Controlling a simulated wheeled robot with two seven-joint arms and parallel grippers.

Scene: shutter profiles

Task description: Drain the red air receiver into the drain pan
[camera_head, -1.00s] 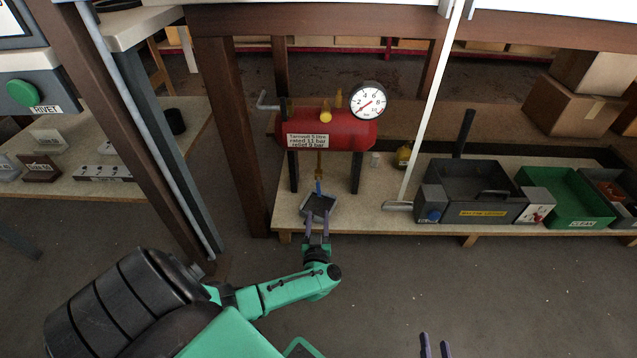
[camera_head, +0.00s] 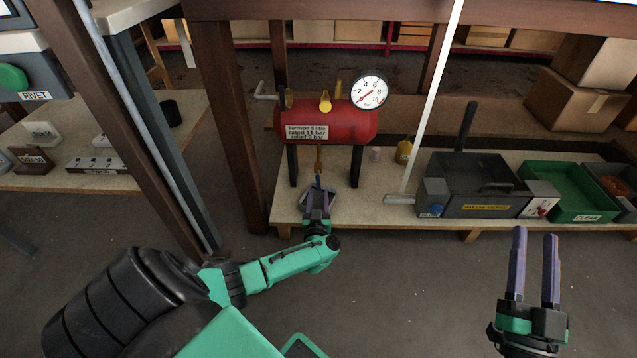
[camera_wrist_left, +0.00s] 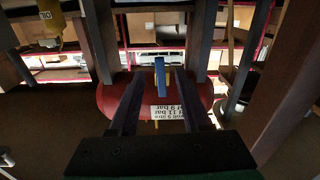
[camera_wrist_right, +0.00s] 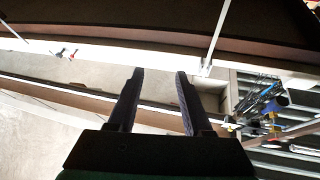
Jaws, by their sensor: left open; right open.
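The red air receiver (camera_head: 345,122) stands on black legs on the low bench, with a white label and a round dial gauge (camera_head: 370,92) on top. A brass drain fitting (camera_head: 319,160) hangs below it, ending in a blue handle (camera_head: 318,181). The blue handle also shows between the fingers in the left wrist view (camera_wrist_left: 160,78). The grey drain pan (camera_head: 331,201) sits under the fitting, partly hidden by my left gripper. My left gripper (camera_head: 318,200) is open just below the blue handle; contact cannot be told. My right gripper (camera_head: 534,240) is open and empty in front of the bench.
A thin white pole (camera_head: 428,105) stands right of the receiver. A wooden post (camera_head: 232,130) rises at the left. The floor in front is clear.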

